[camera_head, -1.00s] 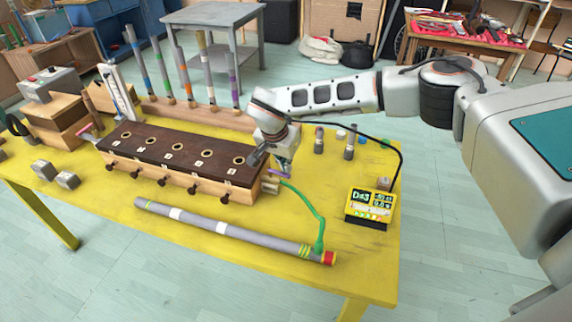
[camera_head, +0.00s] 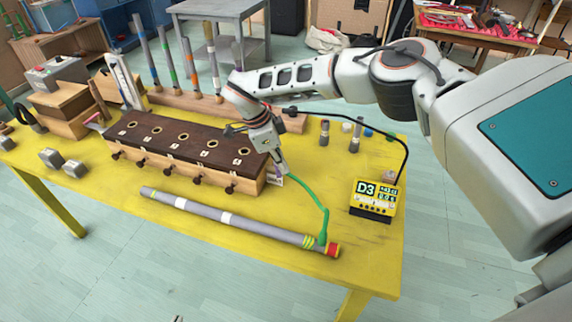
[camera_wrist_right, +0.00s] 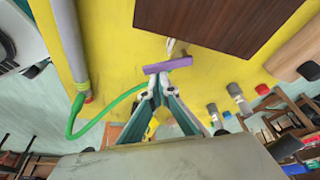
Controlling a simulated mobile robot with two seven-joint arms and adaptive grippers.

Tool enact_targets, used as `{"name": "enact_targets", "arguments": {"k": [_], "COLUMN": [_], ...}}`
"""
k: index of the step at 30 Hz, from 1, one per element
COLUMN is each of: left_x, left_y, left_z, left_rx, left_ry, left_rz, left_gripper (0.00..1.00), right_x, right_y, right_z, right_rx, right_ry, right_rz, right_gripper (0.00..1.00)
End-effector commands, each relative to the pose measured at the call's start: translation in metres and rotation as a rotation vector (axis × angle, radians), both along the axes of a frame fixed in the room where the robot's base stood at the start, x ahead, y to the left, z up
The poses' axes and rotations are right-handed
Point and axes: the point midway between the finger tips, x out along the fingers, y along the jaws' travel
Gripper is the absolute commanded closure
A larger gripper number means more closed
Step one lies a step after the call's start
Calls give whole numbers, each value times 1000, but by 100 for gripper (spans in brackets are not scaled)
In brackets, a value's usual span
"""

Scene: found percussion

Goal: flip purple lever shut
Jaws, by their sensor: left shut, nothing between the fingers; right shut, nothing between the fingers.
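The purple lever (camera_wrist_right: 168,65) lies crosswise just beyond my right gripper's fingertips (camera_wrist_right: 159,78) in the right wrist view. The fingers are shut and empty, touching or very close to the lever. In the head view my right gripper (camera_head: 281,168) is at the right end of the wooden box with a dark top (camera_head: 180,139), beside the green hose (camera_head: 318,202). Only a sliver of purple (camera_head: 272,181) shows there; most of the lever is hidden. A tiny dark tip at the bottom edge of the head view appears to be my left gripper (camera_head: 177,319).
A long grey tube (camera_head: 255,226) with a red end lies along the table's front. A yellow display box (camera_head: 374,198) with a black cable stands right. Upright banded tubes (camera_head: 190,65) line the back. Bare yellow table (camera_head: 300,270) lies in front.

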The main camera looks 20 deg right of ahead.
Motion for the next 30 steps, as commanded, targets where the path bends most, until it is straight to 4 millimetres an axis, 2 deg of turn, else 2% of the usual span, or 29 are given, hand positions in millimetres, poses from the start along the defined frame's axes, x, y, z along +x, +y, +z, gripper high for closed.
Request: {"name": "enact_targets", "arguments": {"k": [8,19,30], "left_x": [-4,-3,-7], "left_y": [0,0,0], "left_z": [-23,-20,-36], "left_rx": [0,0,0], "left_ry": [11,8,18], "left_rz": [0,0,0], "left_gripper": [100,100,100], "right_x": [-1,1,11], "right_y": [12,10,8], "right_z": [-4,-1,-2], "right_rx": [-1,0,-1], "right_ry": [1,0,0], "right_rz": [-249,-244,-242], "right_gripper": [100,100,100]}}
